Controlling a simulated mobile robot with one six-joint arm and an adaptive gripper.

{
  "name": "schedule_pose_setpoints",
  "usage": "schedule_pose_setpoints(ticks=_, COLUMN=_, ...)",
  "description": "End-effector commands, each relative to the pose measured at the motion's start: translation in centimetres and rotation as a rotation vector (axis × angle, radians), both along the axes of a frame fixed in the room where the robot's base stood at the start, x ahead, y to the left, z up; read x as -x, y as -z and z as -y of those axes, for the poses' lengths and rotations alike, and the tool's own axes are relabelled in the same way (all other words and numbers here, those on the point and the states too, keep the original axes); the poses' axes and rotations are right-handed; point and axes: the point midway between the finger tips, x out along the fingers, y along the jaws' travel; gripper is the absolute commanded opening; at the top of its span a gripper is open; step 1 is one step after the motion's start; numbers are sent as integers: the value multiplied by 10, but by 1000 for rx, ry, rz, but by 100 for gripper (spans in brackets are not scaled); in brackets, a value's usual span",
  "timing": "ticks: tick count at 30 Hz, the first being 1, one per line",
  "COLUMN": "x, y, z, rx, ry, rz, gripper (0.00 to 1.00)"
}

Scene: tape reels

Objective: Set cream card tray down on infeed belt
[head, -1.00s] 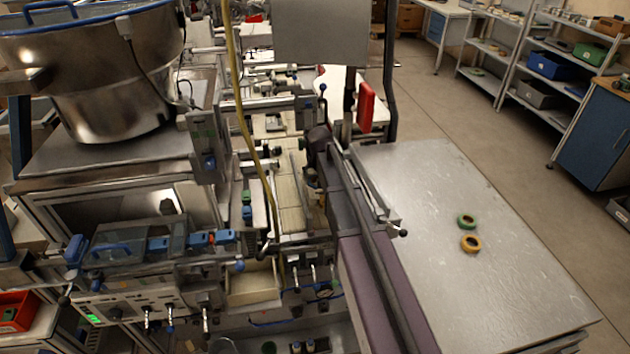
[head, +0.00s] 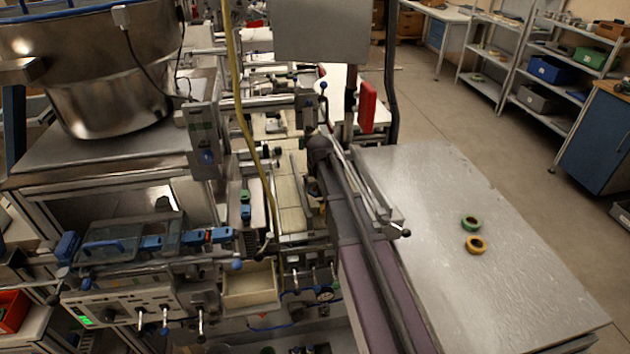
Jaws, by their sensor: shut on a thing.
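A cream open box (head: 249,287) shows low in the middle of the head view, at the front of the machine; I cannot tell whether it is the card tray. A long purple strip (head: 372,292) runs beside dark rails along the left side of the metal table; it looks like a belt, but I cannot tell whether it is the infeed belt. I see nothing lying on its visible part. My gripper and anything it holds are not in view.
The metal table (head: 460,290) carries a green tape reel (head: 471,223) and a yellow one (head: 475,245); most of its top is clear. A steel bowl (head: 110,100) stands at upper left. A yellow hose (head: 238,90) hangs down. Open floor lies right of the table.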

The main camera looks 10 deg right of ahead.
Motion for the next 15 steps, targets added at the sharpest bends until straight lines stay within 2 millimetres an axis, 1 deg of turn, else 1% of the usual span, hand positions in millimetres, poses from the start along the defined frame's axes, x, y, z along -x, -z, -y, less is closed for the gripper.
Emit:
schedule_pose_setpoints(ticks=2, x=0, y=3, z=0, rx=0, ry=0, rz=0, gripper=16)
schedule_pose_setpoints(ticks=3, x=0, y=3, z=0, rx=0, ry=0, rz=0, gripper=76)
schedule_pose_setpoints(ticks=5, x=0, y=2, z=0, rx=0, ry=0, rz=0, gripper=94)
schedule_pose_setpoints(ticks=6, x=0, y=2, z=0, rx=0, ry=0, rz=0, gripper=100)
schedule_pose_setpoints(ticks=15, x=0, y=2, z=1, rx=0, ry=1, rz=0, gripper=100)
